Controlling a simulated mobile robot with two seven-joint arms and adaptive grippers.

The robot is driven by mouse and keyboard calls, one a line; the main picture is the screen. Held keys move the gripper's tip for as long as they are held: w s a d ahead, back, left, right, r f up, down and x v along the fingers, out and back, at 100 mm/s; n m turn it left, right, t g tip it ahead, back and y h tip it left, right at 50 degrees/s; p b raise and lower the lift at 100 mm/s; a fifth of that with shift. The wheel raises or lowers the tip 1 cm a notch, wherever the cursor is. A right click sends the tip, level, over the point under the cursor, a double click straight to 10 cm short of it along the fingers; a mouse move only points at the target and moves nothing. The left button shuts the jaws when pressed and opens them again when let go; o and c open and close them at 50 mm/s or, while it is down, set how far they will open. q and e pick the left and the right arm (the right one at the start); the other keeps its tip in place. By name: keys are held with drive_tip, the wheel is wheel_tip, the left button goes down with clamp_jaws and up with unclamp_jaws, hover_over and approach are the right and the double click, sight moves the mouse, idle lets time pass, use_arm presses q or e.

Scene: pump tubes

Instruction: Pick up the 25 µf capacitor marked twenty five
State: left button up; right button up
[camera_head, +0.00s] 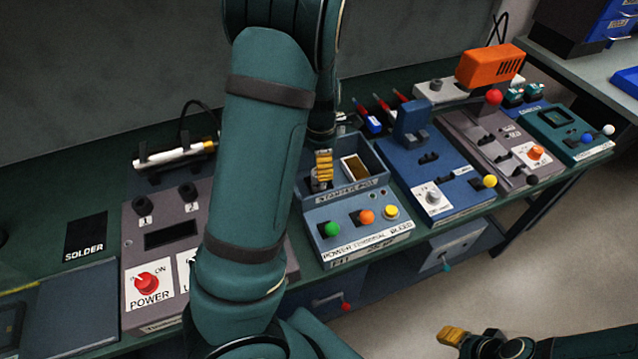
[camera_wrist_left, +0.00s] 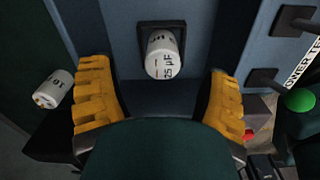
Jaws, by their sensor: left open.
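In the left wrist view, a white cylindrical capacitor (camera_wrist_left: 163,55) sits in a dark square socket. Its rotated print ends in "µF"; the number looks like 25 but is not fully clear. My left gripper (camera_wrist_left: 158,85) is open, with its yellow fingers on either side of and slightly short of the capacitor, apart from it. A second white capacitor (camera_wrist_left: 55,90), marked 10, lies outside the left finger. My right gripper (camera_head: 453,336) is partly visible at the bottom right.
The blue tester box (camera_head: 358,236) has green, orange and yellow buttons. A grey power unit (camera_head: 133,285) stands left of my arm, and a blue lever unit (camera_head: 425,168) stands to the right. A soldering iron (camera_head: 175,155) lies at the back left.

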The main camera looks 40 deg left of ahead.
use_arm(q)
drive_tip(key=f+b, duration=0.1)
drive_tip(key=f, duration=0.1)
drive_tip(key=f+b, duration=0.2)
drive_tip(key=f, duration=0.1)
drive_tip(key=shift+s+f, duration=0.35)
drive_tip(key=shift+r, duration=0.1)
clamp_jaws()
